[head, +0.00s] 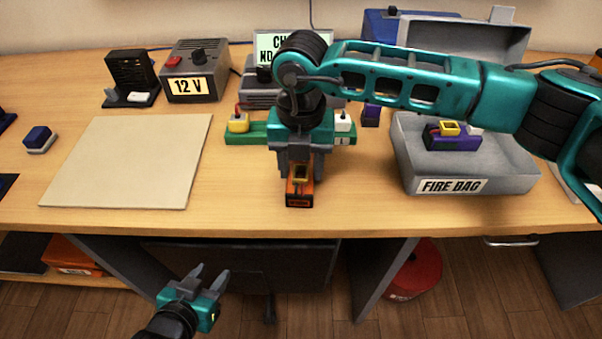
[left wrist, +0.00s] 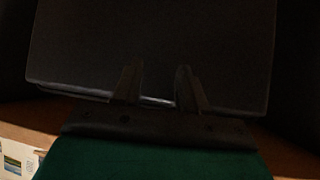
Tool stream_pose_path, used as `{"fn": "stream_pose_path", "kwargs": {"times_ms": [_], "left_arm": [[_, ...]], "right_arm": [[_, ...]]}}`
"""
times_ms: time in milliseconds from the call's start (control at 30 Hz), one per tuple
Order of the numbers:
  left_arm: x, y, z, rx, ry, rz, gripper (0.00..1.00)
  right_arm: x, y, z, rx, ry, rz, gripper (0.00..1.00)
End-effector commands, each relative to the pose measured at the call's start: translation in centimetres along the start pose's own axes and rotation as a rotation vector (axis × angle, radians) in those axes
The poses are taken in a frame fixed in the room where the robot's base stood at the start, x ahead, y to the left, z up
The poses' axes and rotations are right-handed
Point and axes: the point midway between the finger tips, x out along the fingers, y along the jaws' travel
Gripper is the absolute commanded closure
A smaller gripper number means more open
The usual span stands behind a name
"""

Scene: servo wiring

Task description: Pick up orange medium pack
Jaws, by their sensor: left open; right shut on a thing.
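The orange pack (head: 299,190) with a yellow connector on top is near the front edge of the table, in front of the green strip. My right gripper (head: 299,170) reaches down over it from above and is shut on it. Whether the pack touches the table is hard to tell. My left gripper (head: 209,275) is open and empty, low in front of the table, below its edge. In the left wrist view its two fingers (left wrist: 158,88) stand apart before a dark panel, with nothing between them.
A grey box labelled FIRE BAG (head: 413,183) holds a purple pack (head: 462,142) at right. A green strip (head: 252,134) with white and yellow connectors lies behind my right gripper. A beige mat (head: 125,160) lies clear at left. A 12 V supply (head: 195,72) stands behind.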

Motion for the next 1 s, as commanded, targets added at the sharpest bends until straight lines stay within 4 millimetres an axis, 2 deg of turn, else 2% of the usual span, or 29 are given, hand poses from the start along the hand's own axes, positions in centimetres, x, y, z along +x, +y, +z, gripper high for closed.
{"fn": "stream_pose_path", "kwargs": {"times_ms": [33,467,767,867,1000], "left_arm": [[0.0,0.0,-0.1,0.000,0.001,0.000,0.57],[0.0,0.0,0.0,0.000,0.001,-0.001,0.57],[0.0,0.0,0.0,0.000,0.000,0.000,0.57],[-0.1,0.0,0.1,-0.001,-0.002,0.000,0.57],[-0.1,0.0,0.2,-0.001,-0.004,0.000,0.57]], "right_arm": [[0.0,0.0,0.0,0.000,0.000,0.000,0.60],[0.0,0.0,0.0,0.000,0.000,0.000,1.00],[-0.3,0.1,0.1,0.000,-0.002,0.002,1.00],[-0.9,0.1,0.1,0.000,-0.003,0.003,1.00],[-2.6,0.1,0.1,-0.001,-0.005,0.003,1.00]]}}
